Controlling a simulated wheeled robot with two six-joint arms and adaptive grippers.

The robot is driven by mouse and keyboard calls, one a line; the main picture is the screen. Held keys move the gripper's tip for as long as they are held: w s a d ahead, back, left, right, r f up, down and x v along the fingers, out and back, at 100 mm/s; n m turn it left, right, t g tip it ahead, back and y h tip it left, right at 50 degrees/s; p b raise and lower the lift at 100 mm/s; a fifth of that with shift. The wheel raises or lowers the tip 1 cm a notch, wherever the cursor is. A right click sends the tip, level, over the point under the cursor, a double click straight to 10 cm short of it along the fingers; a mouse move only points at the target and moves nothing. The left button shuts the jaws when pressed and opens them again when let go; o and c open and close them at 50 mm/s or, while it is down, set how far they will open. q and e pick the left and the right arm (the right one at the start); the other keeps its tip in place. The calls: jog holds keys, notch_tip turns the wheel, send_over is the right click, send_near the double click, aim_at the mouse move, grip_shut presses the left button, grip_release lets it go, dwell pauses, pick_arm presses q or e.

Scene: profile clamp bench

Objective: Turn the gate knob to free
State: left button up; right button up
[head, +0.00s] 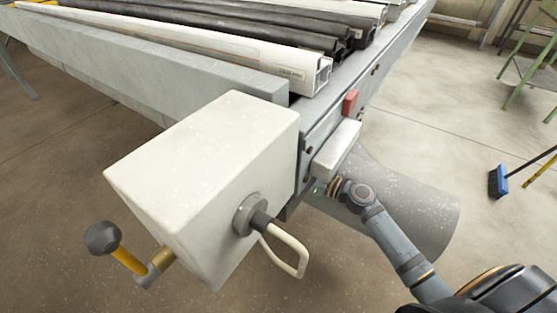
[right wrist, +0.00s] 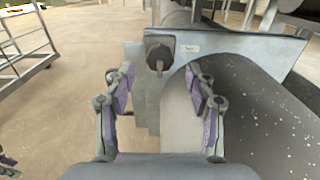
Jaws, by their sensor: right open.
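The gate knob (right wrist: 159,48) is a dark, blocky piece with a narrow stem hanging straight down, in the right wrist view. It sits on a grey plate (right wrist: 230,44) beside a small pale label too small to read. My right gripper (right wrist: 160,76) is open and empty, with purple-padded fingers on either side of the view. The knob shows between and beyond the fingertips, apart from them. In the head view my right arm reaches to the bench end below a white box; its fingers and the knob cannot be made out there. My left gripper is not in view.
The bench (head: 160,70) carries several white and black profiles. A large cream housing (head: 200,165) with a crank (head: 103,238) and looped handle (head: 290,252) projects in front. A grey speckled cylinder (head: 425,210) lies below the bench end. The floor to the right is mostly clear, with a blue broom (head: 498,182).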

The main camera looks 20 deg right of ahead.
jog(key=shift+x, duration=1.65)
jog(key=c, duration=1.2)
jog(key=shift+o, duration=0.2)
